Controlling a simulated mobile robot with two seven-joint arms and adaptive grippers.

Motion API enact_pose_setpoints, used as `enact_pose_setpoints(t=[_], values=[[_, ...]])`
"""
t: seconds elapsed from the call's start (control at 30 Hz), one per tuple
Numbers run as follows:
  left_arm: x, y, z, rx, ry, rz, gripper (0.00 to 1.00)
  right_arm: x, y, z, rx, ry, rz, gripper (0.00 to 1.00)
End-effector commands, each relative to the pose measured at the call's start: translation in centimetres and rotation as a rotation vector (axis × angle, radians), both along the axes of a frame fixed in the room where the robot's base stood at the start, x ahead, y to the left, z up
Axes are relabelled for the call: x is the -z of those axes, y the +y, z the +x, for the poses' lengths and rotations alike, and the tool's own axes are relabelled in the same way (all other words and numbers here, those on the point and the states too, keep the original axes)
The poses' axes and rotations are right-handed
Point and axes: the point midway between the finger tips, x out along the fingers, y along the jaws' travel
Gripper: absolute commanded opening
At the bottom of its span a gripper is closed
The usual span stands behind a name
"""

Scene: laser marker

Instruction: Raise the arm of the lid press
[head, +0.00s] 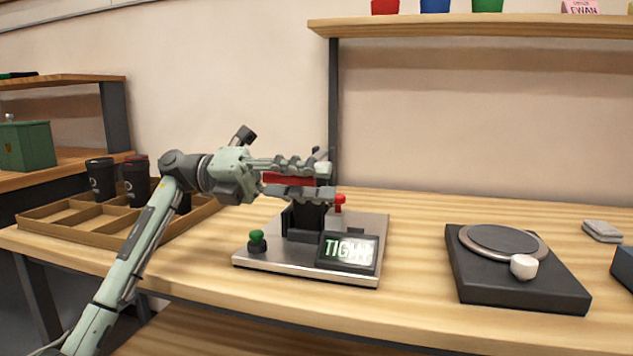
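The lid press stands on a silver base plate (262,263) on the wooden table, with a dark upright body (305,222) in its middle. A red bar (288,179) on the press, apparently its arm's handle, lies level at the top. My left gripper (328,182) reaches in from the left at that height. Its two fingers are spread apart, one above and one below the red bar in the picture. I cannot see clearly whether they touch it. The fingers hide much of the press arm. My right gripper is not in view.
A compartment tray (60,232) with dark cups stands left. A black device (520,285) with a round plate stands right. A shelf (480,26) hangs behind.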

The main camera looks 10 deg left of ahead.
Motion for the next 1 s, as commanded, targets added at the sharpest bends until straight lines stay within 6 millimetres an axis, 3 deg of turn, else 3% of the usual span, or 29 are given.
enact_pose_setpoints(t=[0.3,0.6,1.0], values=[[-0.01,-0.42,-0.01,-0.001,0.000,0.000,0.36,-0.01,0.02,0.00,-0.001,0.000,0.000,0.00],[-0.03,-0.40,-0.01,-0.001,-0.001,0.000,0.00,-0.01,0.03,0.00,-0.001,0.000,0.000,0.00],[-0.15,-0.36,-0.01,-0.002,-0.002,0.000,0.00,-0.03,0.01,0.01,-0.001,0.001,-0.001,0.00]])
